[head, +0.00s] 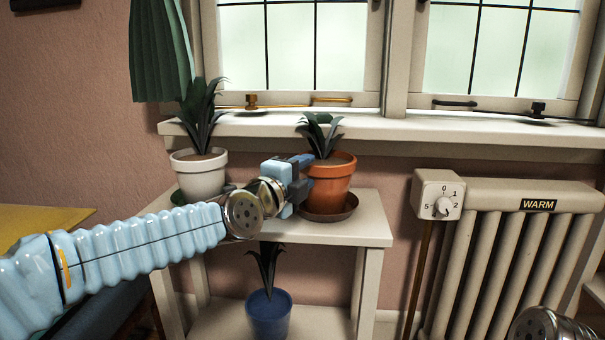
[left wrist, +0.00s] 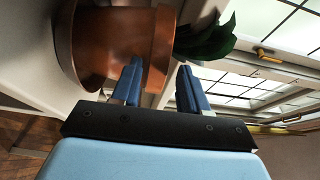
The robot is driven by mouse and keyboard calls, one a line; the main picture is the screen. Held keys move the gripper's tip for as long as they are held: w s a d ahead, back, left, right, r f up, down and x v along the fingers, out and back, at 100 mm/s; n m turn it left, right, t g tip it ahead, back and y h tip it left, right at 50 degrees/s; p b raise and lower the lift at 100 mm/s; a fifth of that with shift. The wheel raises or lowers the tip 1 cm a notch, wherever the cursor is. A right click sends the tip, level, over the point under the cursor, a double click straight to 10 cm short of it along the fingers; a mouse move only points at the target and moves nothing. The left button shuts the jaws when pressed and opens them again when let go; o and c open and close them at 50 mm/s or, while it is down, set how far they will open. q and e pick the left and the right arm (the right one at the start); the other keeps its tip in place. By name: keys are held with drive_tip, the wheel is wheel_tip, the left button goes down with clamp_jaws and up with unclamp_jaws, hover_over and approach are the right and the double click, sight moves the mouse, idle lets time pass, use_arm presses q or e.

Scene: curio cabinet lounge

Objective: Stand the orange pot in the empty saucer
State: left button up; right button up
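The orange pot (head: 331,184), with a leafy plant, stands upright in the brown saucer (head: 349,211) on the right side of the plant stand's top. In the left wrist view the pot (left wrist: 105,45) appears sideways, with the saucer's rim (left wrist: 66,40) around its base. My left gripper (head: 305,172) is at the pot's left side, near its rim. In the left wrist view its two fingers (left wrist: 158,86) are apart, one in front of the pot's side and one beyond the rim near the leaves. Whether either finger touches the pot is unclear. My right gripper is not shown.
A white pot (head: 198,173) with a plant stands on a green saucer at the stand's left. A blue pot (head: 268,315) is on the lower shelf. The windowsill (head: 420,130) is behind; a radiator (head: 530,235) with a dial box (head: 438,194) is right.

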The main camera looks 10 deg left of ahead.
use_arm(q)
drive_tip(key=shift+o, duration=0.3)
drive_tip(key=shift+s, duration=0.1)
drive_tip(key=v, duration=1.2)
drive_tip(key=shift+b, duration=0.35)
